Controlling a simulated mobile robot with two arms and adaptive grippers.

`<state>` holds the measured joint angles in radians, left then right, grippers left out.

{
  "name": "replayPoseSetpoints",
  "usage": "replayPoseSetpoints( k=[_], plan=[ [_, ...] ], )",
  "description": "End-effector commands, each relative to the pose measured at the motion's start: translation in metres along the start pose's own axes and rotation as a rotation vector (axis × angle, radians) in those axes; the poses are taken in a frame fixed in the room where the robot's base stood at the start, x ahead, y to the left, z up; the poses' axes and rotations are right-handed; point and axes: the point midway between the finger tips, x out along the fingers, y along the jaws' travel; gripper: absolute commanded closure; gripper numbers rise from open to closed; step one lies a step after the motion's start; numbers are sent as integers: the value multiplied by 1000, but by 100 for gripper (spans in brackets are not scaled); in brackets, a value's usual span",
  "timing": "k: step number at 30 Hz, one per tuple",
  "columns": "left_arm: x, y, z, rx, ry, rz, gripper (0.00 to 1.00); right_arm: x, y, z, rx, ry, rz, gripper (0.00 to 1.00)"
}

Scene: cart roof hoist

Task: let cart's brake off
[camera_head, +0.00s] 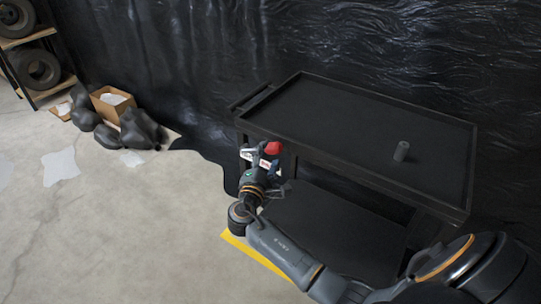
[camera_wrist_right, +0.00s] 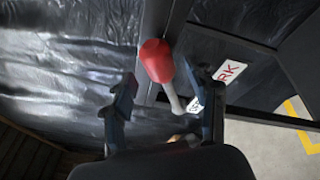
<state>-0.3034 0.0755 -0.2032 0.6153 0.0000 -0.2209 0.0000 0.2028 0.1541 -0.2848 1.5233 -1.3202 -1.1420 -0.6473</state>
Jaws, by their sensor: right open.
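The black cart (camera_head: 340,115) stands against the dark sheeting, with a top tray and a lower shelf. Its brake lever has a red knob (camera_head: 272,147) at the cart's near left corner. In the right wrist view the red knob (camera_wrist_right: 157,60) tops a pale metal rod (camera_wrist_right: 177,102). My right gripper (camera_head: 264,167) is at this corner, close to the knob. In the wrist view its open fingers (camera_wrist_right: 168,88) lie on either side of the lever, with no clear grip on it. The rod's lower end is hidden. My left gripper is out of view.
A white label with red letters ending in "RK" (camera_wrist_right: 230,72) is beside the lever. A yellow floor line (camera_head: 258,258) runs by the cart. A cardboard box (camera_head: 112,103) and dark bags (camera_head: 138,130) lie left; floor between is mostly clear.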

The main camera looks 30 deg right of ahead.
Motion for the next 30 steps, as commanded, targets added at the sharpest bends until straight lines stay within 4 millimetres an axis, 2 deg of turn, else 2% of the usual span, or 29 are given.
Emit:
replayPoseSetpoints(
  k=[3, 6, 16, 24, 25, 30],
  plan=[
    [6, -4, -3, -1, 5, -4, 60, 15, -1, -1, 0, 0, 1, 42],
    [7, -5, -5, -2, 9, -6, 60, 21, -1, -1, -1, 1, 0, 42],
    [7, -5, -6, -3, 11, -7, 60, 24, 0, 0, -1, 1, -1, 42],
    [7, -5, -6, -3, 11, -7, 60, 24, 0, 0, 0, 1, -1, 97],
    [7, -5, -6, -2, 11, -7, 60, 24, 0, 0, 0, 1, -1, 100],
    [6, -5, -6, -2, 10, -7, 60, 24, 0, 0, -1, 2, -1, 100]
  ],
)
